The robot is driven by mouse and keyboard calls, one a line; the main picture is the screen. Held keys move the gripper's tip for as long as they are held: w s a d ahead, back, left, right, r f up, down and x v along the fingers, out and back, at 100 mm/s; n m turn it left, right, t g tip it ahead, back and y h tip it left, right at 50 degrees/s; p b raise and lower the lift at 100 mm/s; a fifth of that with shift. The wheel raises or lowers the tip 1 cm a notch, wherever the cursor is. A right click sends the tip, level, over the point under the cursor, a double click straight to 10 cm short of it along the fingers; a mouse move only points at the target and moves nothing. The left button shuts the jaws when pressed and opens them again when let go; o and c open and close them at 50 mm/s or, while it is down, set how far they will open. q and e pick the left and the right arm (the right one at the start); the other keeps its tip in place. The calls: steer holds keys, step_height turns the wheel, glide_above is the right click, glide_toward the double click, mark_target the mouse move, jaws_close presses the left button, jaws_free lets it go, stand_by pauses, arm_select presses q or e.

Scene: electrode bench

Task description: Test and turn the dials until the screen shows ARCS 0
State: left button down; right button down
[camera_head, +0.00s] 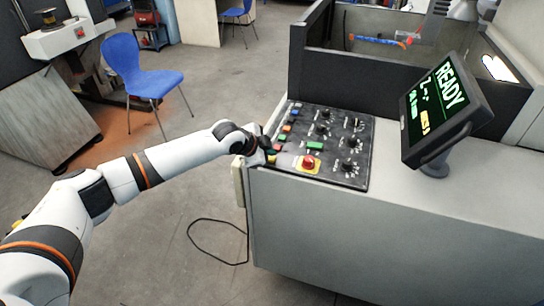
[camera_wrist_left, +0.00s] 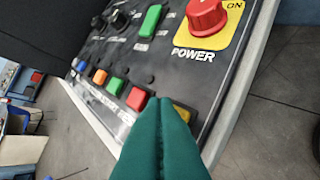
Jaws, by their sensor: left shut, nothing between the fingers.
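The black control panel (camera_head: 335,125) lies on the bench top and carries several dark dials (camera_head: 350,142), coloured buttons and a red power knob (camera_head: 308,162) on a yellow plate. The power knob also shows in the left wrist view (camera_wrist_left: 207,17), with a green button (camera_wrist_left: 151,19) beside it. My left gripper (camera_head: 270,151) is shut and empty at the panel's near left edge. Its green fingertips (camera_wrist_left: 160,105) cover part of a yellow button (camera_wrist_left: 182,112). My right gripper is out of view.
A dark-walled tank (camera_head: 400,90) stands behind the panel, with a blue and orange part inside. The bench top (camera_head: 420,200) in front of the screen is clear. A blue chair (camera_head: 140,68) stands on the open floor at left, and a cable lies on the floor.

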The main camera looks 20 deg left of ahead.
arm_select(q)
steer(key=shift+f, duration=0.5)
stand_by(0.4)
steer(key=shift+r+p, duration=0.85)
steer(key=shift+r, duration=0.1)
step_height(320, 180, up, 6)
steer(key=p, duration=0.5)
stand_by(0.6)
